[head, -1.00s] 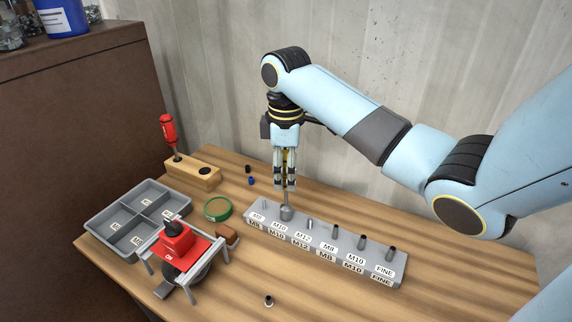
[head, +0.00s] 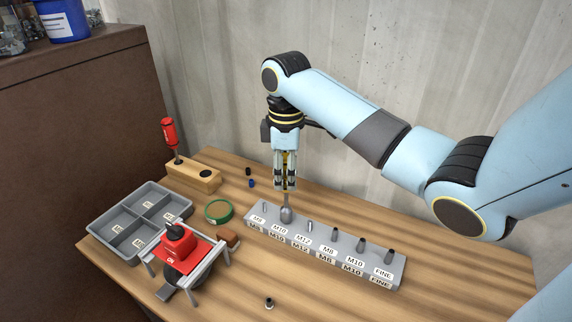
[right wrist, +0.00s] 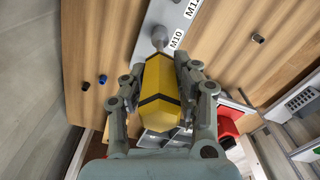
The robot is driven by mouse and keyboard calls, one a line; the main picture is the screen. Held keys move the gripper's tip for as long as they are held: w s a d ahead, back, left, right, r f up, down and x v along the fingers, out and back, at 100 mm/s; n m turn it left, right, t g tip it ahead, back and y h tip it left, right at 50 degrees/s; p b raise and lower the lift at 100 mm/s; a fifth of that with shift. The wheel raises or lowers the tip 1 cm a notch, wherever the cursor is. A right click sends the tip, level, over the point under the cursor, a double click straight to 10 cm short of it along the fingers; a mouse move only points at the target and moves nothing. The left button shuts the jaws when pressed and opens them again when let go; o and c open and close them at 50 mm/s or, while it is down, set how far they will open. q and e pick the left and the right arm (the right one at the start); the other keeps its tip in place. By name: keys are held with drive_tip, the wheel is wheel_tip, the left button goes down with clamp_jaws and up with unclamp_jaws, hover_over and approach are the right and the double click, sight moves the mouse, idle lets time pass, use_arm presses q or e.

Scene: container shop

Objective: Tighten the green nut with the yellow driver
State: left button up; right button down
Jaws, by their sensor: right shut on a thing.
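My right gripper (head: 286,184) points straight down over the grey labelled rack (head: 340,255). It is shut on the yellow driver (right wrist: 160,92), whose handle stands upright between the fingers. The driver's metal shaft and round socket end (head: 286,213) show below the fingers, at the rack's M10 position near its left end. In the right wrist view the shaft (right wrist: 159,42) reaches down beside the M10 label. I see no green nut; anything under the socket is hidden. My left gripper is not in view.
Several studs stand along the rack. A green ring-shaped roll (head: 218,211), a red-topped device on a metal stand (head: 178,254) and a grey divided tray (head: 105,211) lie left. A red screwdriver (head: 169,133) stands in a wooden block (head: 200,183). The front right tabletop is clear.

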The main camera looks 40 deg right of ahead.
sight(286, 156)
drive_tip(key=c, duration=0.9)
unclamp_jaws()
drive_tip(key=shift+r, duration=0.1)
drive_tip(key=shift+r, duration=3.9)
